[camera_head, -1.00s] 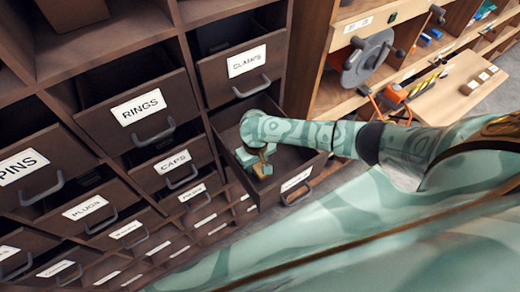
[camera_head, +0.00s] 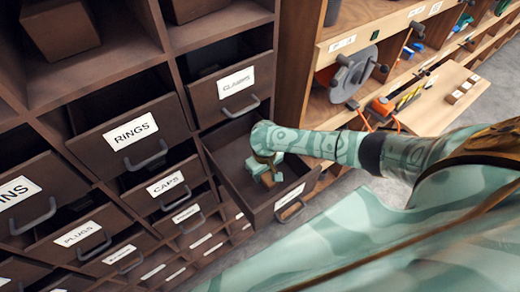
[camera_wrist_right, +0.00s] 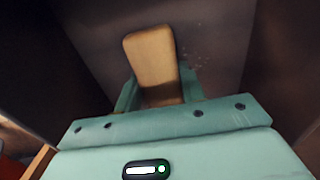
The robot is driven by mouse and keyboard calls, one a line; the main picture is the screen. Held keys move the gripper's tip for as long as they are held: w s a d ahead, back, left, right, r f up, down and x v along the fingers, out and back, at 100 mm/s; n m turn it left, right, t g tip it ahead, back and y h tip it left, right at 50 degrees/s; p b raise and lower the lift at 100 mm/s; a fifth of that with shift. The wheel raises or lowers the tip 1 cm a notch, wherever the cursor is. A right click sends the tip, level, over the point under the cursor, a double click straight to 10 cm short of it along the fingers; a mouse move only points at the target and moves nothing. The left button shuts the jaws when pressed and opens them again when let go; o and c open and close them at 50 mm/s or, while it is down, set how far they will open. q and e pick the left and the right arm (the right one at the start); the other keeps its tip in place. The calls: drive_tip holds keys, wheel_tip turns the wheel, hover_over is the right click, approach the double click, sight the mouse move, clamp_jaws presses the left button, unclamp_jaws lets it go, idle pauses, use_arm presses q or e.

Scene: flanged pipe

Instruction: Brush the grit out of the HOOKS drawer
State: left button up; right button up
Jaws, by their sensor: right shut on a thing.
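A dark brown drawer (camera_head: 263,213) is pulled out below the CLAMPS drawer in the head view. Its front label is too blurred to read. My right gripper (camera_head: 268,174) is inside this drawer, low between its walls. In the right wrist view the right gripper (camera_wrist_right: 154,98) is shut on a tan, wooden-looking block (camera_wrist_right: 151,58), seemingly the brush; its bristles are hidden. Small pale specks of grit (camera_wrist_right: 196,57) lie on the dark drawer floor to the right of the block, apart from it. My left gripper is not in view.
Other part-open drawers stand to the left, including CLAMPS (camera_head: 232,93), RINGS (camera_head: 128,128) and CAPS (camera_head: 165,187). A wooden shelf unit with a grey reel (camera_head: 353,75) and a pale board (camera_head: 445,100) stands to the right. Grey floor shows below.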

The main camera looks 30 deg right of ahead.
drive_tip(key=shift+w+d+r, duration=0.1)
drive_tip(key=shift+d, duration=2)
drive_tip(key=shift+a, duration=1.45)
drive_tip(key=shift+s+a+f, duration=0.15)
drive_tip(key=shift+s+a, duration=0.05)
drive_tip(key=shift+a, duration=0.55)
drive_tip(key=shift+s+a+f, duration=0.1)
drive_tip(key=shift+s+a, duration=0.05)
drive_tip(key=shift+a, duration=0.55)
drive_tip(key=shift+s+a+r, duration=0.1)
drive_tip(key=shift+a+r, duration=0.05)
drive_tip(key=shift+a, duration=1.9)
drive_tip(key=shift+d+r, duration=0.1)
drive_tip(key=shift+d, duration=1.25)
drive_tip(key=shift+w+d, duration=0.15)
drive_tip(key=shift+d, duration=0.45)
drive_tip(key=shift+w+d, duration=0.15)
drive_tip(key=shift+d, duration=0.45)
